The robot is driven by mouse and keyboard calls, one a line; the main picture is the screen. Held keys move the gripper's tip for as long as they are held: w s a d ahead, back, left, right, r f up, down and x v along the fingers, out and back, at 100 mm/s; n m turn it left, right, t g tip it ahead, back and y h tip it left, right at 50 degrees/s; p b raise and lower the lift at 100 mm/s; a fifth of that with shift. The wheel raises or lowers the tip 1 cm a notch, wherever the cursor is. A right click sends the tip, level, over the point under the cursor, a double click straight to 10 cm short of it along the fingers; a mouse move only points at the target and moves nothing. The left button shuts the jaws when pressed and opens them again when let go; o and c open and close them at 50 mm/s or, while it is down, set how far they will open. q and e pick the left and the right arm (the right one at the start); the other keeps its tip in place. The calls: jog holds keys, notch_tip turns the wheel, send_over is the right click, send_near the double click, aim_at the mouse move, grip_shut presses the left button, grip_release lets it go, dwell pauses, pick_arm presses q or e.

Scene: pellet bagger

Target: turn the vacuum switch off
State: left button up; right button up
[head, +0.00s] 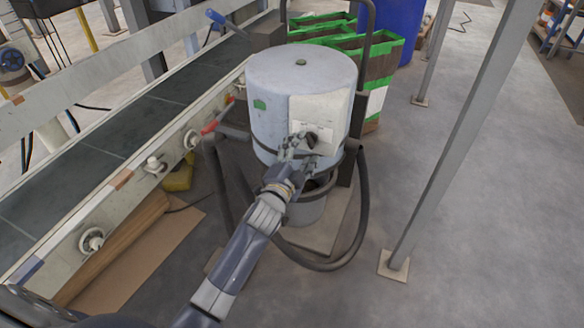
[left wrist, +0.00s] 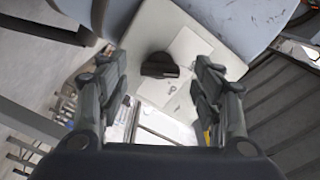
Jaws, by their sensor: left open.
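The vacuum (head: 290,85) is a light grey drum with a pale box (head: 330,108) on its front. On the box is a dark switch knob (head: 313,140), partly behind my gripper. My left gripper (head: 304,150) is right in front of the box, open and empty. In the left wrist view the black switch knob (left wrist: 160,65) sits on a pale plate, between and beyond the two open fingers (left wrist: 161,90). I see a gap between the fingers and the knob; contact does not show. My right gripper is not in view.
A conveyor (head: 110,150) with a pale side rail runs along the left. A red handle (head: 217,117) sticks out near the vacuum. A dark hose (head: 362,210) loops at the vacuum's right.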

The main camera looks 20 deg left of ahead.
pick_arm(q)
jog(key=s, duration=0.9)
jog(key=shift+s+a, duration=0.15)
jog(key=shift+s, duration=0.1)
